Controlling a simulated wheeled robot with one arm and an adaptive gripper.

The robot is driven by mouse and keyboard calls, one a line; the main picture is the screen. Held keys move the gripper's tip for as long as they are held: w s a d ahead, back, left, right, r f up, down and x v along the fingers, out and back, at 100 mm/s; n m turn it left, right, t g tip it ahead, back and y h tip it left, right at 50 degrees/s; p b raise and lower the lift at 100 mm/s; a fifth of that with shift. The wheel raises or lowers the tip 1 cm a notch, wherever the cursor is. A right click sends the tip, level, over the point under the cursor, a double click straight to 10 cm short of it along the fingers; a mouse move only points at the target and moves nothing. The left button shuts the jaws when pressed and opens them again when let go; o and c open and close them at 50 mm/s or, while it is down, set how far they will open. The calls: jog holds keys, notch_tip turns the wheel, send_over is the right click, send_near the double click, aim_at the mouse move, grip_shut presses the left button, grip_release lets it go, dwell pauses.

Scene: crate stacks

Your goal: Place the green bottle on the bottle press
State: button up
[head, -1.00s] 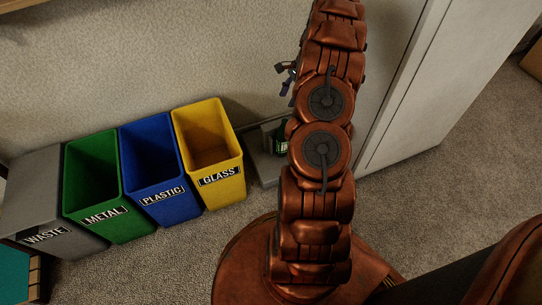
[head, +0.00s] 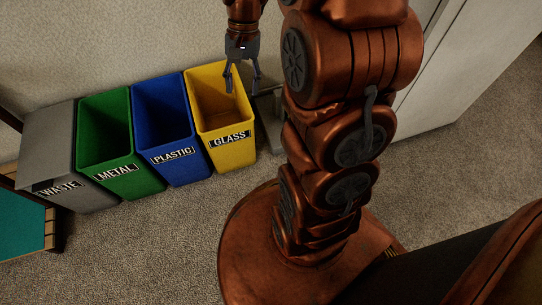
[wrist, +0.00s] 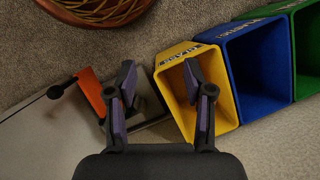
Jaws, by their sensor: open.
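My gripper (head: 243,90) is open with nothing between its fingers, pointing down by the right side of the yellow glass bin in the head view. In the wrist view its two fingers (wrist: 159,72) are spread apart. A grey base (head: 270,122), which looks like the bottle press, stands right of the yellow bin, mostly hidden by my arm. In the wrist view an orange lever (wrist: 90,95) with a black knob shows beside the left finger. I cannot make out the green bottle now.
The yellow glass bin (head: 227,140), blue plastic bin (head: 175,160), green metal bin (head: 122,178) and grey waste bin (head: 75,195) stand in a row along the wall. A pale cabinet (head: 470,70) is at the right. The carpet before the bins is clear.

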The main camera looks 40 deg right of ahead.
jog(key=s+a+r+n+h, duration=0.1)
jog(key=s+a+n, duration=0.3)
jog(key=s, duration=0.6)
jog(key=s+a+r+n+g+h, duration=0.1)
jog(key=s+a+n, duration=0.3)
jog(key=s, duration=0.7)
jog(key=shift+s+r+h, duration=0.15)
jog(key=shift+h, duration=0.35)
